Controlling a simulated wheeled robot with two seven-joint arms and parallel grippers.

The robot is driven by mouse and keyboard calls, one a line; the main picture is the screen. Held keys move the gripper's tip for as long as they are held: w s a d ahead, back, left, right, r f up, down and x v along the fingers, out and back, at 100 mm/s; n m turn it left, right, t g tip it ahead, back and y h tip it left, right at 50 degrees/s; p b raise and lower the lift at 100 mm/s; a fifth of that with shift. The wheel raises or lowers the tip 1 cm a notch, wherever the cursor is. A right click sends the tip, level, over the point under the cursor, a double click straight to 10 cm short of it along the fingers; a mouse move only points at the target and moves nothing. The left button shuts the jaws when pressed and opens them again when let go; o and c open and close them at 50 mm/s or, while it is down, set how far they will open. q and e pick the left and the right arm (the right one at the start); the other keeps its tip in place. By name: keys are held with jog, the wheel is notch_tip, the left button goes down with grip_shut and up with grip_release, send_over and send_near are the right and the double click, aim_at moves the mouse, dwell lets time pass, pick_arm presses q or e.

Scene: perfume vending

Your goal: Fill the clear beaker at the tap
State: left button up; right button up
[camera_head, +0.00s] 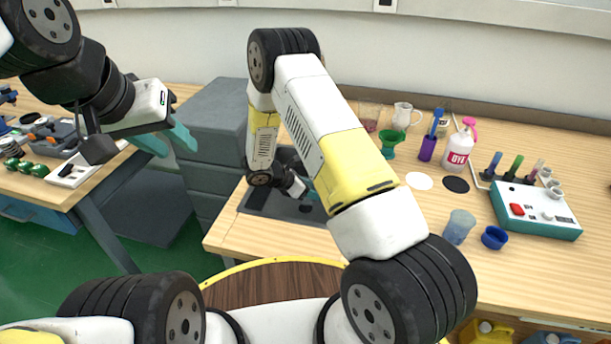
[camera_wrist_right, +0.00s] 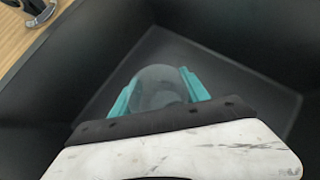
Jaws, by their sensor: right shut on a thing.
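The clear beaker (camera_wrist_right: 157,88) is between the teal fingers of my right gripper (camera_wrist_right: 160,97), which is shut on it, in the right wrist view. Gripper and beaker are over or inside the dark sink basin (camera_wrist_right: 235,85); I see no water in the beaker. A metal fitting (camera_wrist_right: 40,14), perhaps the tap's base, shows at the top left corner. In the head view my right arm hides the beaker and much of the sink (camera_head: 262,204). My left gripper (camera_head: 182,138) is raised at the left, seen side-on, with no object visible in it.
Right of the sink, the wooden counter (camera_head: 400,262) holds a translucent cup (camera_head: 459,227), a blue cap (camera_head: 494,238), a teal device (camera_head: 540,208), a dye bottle (camera_head: 460,147) and a green cup (camera_head: 389,143). Grey drawers (camera_head: 215,120) stand behind my left gripper.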

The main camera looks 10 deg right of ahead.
jog(key=shift+f, duration=0.9)
jog(key=o, duration=1.4)
jog(key=shift+f, duration=0.15)
jog(key=shift+o, duration=0.2)
